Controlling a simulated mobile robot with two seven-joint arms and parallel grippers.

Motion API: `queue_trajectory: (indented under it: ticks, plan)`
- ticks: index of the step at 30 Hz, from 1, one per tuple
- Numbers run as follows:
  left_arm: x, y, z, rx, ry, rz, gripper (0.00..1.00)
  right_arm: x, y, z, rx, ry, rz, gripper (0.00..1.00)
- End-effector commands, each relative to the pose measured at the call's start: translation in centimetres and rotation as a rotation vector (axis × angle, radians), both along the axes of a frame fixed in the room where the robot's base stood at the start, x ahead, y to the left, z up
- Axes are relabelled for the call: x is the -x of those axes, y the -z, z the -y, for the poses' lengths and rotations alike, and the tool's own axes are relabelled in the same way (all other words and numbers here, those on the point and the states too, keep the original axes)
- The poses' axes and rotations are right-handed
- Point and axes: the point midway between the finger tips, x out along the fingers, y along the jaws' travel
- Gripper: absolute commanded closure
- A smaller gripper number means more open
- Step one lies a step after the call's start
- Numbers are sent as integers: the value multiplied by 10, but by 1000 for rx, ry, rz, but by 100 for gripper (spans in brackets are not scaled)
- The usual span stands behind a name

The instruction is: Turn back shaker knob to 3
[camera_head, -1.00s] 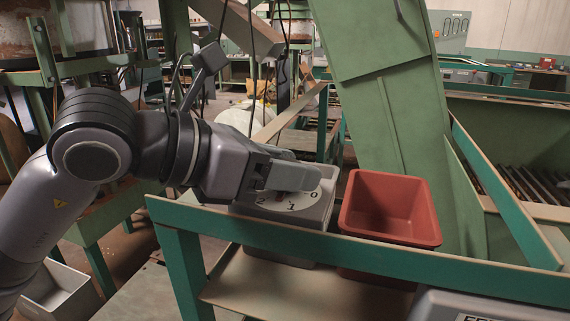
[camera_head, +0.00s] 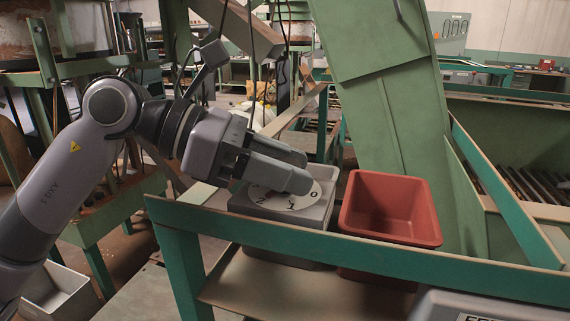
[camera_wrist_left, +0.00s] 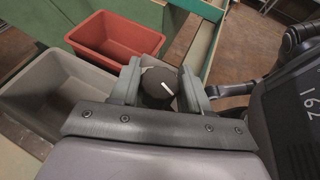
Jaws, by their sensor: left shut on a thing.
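The shaker control is a grey box (camera_head: 285,215) behind the green rail, with a round white dial plate (camera_head: 303,203) on top. The marks 0, 1 and 2 show on the plate; the rest is covered by my gripper. The dark round knob (camera_wrist_left: 158,86) with a white pointer line shows in the left wrist view, between the two fingers of my left gripper (camera_wrist_left: 162,80). My left gripper (camera_head: 298,172) is shut on the knob, which its fingers hide in the head view. I cannot read which number the pointer faces. My right gripper is not in view.
A red bin (camera_head: 372,238) stands right of the box. A grey bin (camera_wrist_left: 62,62) sits beside the red bin in the wrist view. The green rail (camera_head: 360,257) runs in front. A grey device (camera_head: 440,305) with lettering is at the bottom right.

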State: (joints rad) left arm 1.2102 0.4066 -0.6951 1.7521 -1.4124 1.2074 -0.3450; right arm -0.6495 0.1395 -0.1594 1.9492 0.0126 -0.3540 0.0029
Motion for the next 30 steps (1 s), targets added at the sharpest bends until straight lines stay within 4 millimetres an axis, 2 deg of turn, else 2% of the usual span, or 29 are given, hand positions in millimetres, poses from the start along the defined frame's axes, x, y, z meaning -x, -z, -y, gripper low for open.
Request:
queue_trajectory:
  ticks: [21, 30]
  plan:
    - [0, -4, 1, 0, 678, -1, 85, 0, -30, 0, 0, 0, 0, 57]
    - [0, -4, 1, -2, 880, 1, 85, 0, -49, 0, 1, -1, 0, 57]
